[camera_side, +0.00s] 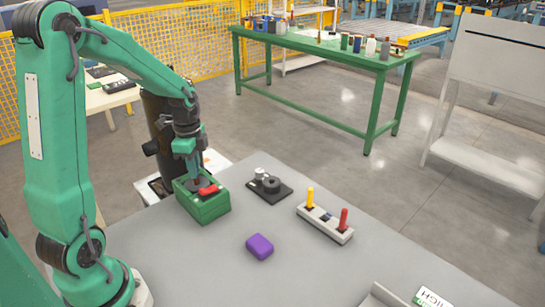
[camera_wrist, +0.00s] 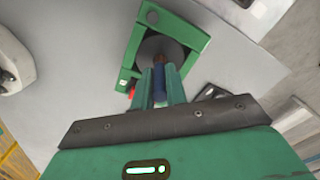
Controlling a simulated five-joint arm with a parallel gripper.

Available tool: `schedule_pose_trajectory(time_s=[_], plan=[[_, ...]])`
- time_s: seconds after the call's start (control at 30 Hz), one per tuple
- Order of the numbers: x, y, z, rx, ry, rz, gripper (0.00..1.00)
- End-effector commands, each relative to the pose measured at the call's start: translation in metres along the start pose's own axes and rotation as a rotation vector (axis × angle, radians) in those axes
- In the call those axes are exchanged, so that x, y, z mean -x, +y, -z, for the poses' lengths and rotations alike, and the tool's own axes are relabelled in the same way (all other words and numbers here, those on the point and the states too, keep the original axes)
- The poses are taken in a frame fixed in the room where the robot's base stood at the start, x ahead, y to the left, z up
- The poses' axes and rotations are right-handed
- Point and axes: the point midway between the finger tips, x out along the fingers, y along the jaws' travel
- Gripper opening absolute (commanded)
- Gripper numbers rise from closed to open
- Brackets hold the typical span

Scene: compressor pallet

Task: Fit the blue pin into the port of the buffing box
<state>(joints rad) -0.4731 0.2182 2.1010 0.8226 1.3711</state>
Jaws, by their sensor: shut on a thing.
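My gripper (camera_side: 188,162) is low over the green buffing box (camera_side: 204,208), near the left edge of the grey table. In the wrist view my gripper (camera_wrist: 160,82) is shut on the dark blue pin (camera_wrist: 160,92), which points away from the camera toward the box (camera_wrist: 190,38). A grey disc (camera_wrist: 172,46) lies on the box behind the pin's far end, where a brownish part shows. A red part (camera_side: 209,189) sits on the box's front side. The port is hidden behind the pin and jaws; I cannot tell whether the pin is inside it.
A light holder (camera_side: 338,236) bears a yellow pin (camera_side: 310,197) and a red pin (camera_side: 343,219). A dark plate with a round black part (camera_side: 271,185) is right of the box. A purple block (camera_side: 260,246) lies in front. Bare table surrounds these.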

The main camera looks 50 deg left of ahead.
Motion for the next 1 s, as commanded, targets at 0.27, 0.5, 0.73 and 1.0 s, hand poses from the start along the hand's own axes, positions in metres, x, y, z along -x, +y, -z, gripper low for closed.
schedule_pose_trajectory(time_s=[0.27,0.5,0.73,1.0], plan=[[-0.024,0.0,0.0,0.0,0.0,0.0,0.0],[-0.024,0.0,0.0,0.0,0.0,0.001,0.0],[-0.028,0.0,0.0,0.0,0.0,0.0,0.22],[-0.027,0.0,0.0,0.0,0.0,0.0,0.36]])
